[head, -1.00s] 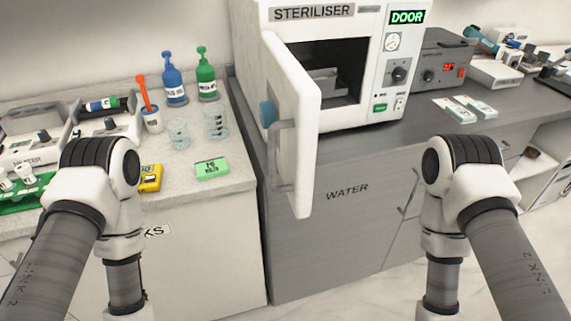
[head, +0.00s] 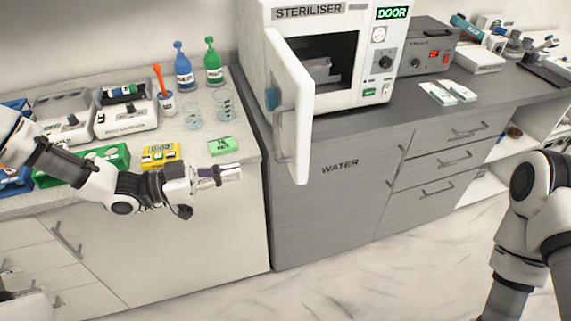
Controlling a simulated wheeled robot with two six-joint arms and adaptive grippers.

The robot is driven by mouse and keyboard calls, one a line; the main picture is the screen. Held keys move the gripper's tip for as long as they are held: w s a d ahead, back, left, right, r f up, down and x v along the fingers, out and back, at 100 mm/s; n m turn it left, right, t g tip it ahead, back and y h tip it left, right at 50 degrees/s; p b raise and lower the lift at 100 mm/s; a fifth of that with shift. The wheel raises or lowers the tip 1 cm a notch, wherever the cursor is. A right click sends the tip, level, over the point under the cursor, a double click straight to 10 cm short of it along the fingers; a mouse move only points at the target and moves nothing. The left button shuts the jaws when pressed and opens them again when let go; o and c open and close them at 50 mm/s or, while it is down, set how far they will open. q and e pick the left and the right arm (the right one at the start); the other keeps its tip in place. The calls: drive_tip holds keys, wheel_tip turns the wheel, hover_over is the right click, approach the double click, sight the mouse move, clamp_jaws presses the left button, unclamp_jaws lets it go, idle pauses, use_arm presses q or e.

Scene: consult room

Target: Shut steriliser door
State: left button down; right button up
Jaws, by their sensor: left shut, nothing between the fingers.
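The white steriliser (head: 340,104) stands on the grey counter, with a lit green DOOR sign on its front. Its door (head: 302,125) is hinged at the left and stands wide open, swung out toward me past the counter's front edge. The dark chamber (head: 332,66) shows a tray inside. A blue part (head: 271,97) and a grey handle (head: 282,133) are on the door's left-hand face. My left gripper (head: 238,173) is shut and empty, in front of the left counter, to the left of the door and apart from it. My right gripper is out of view; only that arm shows at the right.
On the left counter (head: 240,148) stand blue (head: 184,72) and green (head: 213,66) bottles, glass beakers (head: 225,105), a green box (head: 222,146) and a yellow box (head: 160,155). A grey device (head: 425,50) sits right of the steriliser. The floor before the grey cabinet is clear.

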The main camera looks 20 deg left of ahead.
sight(296, 161)
use_arm(q)
drive_tip(key=x, duration=1)
drive_tip(key=shift+d+r+p, duration=0.1)
drive_tip(key=shift+p, duration=0.25)
drive_tip(key=shift+w+d, duration=0.35)
drive_tip(key=shift+d, duration=0.1)
